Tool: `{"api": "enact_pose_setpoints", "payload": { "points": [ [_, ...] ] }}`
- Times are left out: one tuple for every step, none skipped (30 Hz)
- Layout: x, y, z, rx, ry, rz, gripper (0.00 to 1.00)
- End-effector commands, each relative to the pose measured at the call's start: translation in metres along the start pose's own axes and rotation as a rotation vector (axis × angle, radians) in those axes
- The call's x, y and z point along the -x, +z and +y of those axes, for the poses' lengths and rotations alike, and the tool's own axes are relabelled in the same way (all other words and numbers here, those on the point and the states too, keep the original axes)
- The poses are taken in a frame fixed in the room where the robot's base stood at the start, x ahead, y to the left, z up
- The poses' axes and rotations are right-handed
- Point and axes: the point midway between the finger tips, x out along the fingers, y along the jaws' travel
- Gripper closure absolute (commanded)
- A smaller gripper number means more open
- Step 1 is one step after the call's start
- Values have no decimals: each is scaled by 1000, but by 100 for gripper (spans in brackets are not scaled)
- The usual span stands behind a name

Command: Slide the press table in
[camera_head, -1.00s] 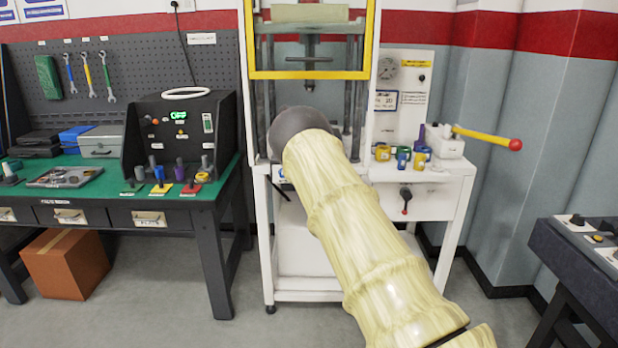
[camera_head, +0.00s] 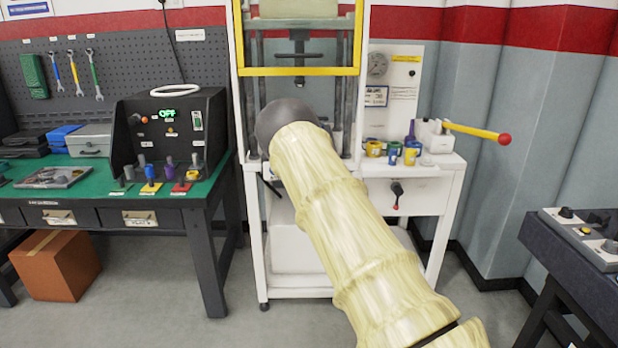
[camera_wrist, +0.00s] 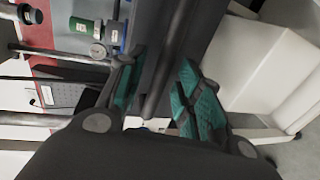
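The press (camera_head: 252,225) is a white frame with a yellow guard (camera_head: 300,72) and a spindle with a crossbar behind it. The dark round end of my arm covers the press bed in the head view, so the table there is hidden and my gripper does not show. In the wrist view my gripper (camera_wrist: 160,92) has its two teal-padded fingers apart. A dark grey bar (camera_wrist: 170,62) runs between them, with a gap visible at least on the right. A dark grey slab edge (camera_wrist: 205,25), perhaps the press table, lies beside the bar. I cannot tell contact.
Several coloured cups (camera_head: 393,152) and a yellow lever with a red knob (camera_head: 478,131) are on the press's right shelf. A green-topped bench (camera_head: 105,200) with a control box (camera_head: 170,130) stands left. A dark console (camera_head: 575,260) is at right. Floor between is clear.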

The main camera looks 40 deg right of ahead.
Motion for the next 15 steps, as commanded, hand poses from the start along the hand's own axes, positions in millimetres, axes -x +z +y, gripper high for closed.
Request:
{"api": "enact_pose_setpoints", "payload": {
  "points": [
    [5,-1,1,0,1,1,65],
    [8,-1,1,0,1,1,65],
    [11,-1,1,0,0,1,65],
    [14,-1,1,0,0,1,65],
    [16,-1,1,0,0,1,65],
    [20,-1,1,1,0,1,65],
    [23,-1,1,1,1,1,65],
    [26,-1,1,1,1,0,65],
    [30,-1,1,1,1,0,65],
    [32,-2,2,1,1,1,65],
    [35,-2,1,0,1,1,65],
    [39,-2,1,0,1,1,65],
    [42,-2,2,0,1,1,65],
    [45,-1,1,0,1,0,65],
    [49,-1,1,0,1,0,65]
  ]
}}
